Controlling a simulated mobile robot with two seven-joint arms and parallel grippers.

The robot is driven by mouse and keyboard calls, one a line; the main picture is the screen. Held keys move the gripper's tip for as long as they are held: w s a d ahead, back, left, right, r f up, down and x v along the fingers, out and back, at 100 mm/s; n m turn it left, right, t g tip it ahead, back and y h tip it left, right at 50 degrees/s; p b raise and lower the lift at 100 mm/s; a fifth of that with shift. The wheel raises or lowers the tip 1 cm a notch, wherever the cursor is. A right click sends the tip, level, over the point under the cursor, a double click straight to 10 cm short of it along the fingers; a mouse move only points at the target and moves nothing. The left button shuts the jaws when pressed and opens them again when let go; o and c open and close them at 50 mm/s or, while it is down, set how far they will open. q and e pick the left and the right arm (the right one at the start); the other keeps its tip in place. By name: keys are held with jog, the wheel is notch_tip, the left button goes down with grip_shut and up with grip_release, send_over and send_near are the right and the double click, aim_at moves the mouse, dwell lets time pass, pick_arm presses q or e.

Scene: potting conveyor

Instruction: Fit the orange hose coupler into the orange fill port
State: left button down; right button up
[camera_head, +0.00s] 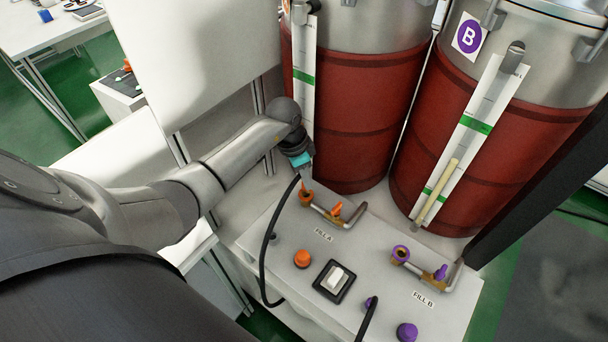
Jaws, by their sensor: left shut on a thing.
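My left gripper (304,169) reaches in from the left and is shut at the end of a black hose (264,245), just above the orange fill port. The orange hose coupler at that hose end is mostly hidden by the gripper; only a small orange bit (302,187) shows below the fingers. The orange fill port (306,199) is a ringed brass fitting on the pipe marked FILL A. I cannot tell whether coupler and port touch. My right gripper is not in view.
An orange valve handle (338,209) stands right of the port. The white panel also bears an orange knob (301,259), a rocker switch (334,281), a purple port (401,254) and a purple knob (407,332). Red drums (362,110) with gauge strips stand close behind.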

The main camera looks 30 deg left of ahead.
pick_arm(q)
jog(key=shift+f+b, duration=0.75)
jog(key=shift+f, duration=0.7)
jog(key=c, duration=0.6)
grip_release()
jog(key=r+p, duration=0.1)
jog(key=r, duration=0.4)
jog(key=s+a+r+p, duration=0.1)
jog(key=r, duration=0.4)
jog(key=s+r, duration=0.1)
jog(key=r, duration=0.4)
jog(key=shift+s+a+p, duration=0.25)
jog(key=shift+a+p, duration=0.15)
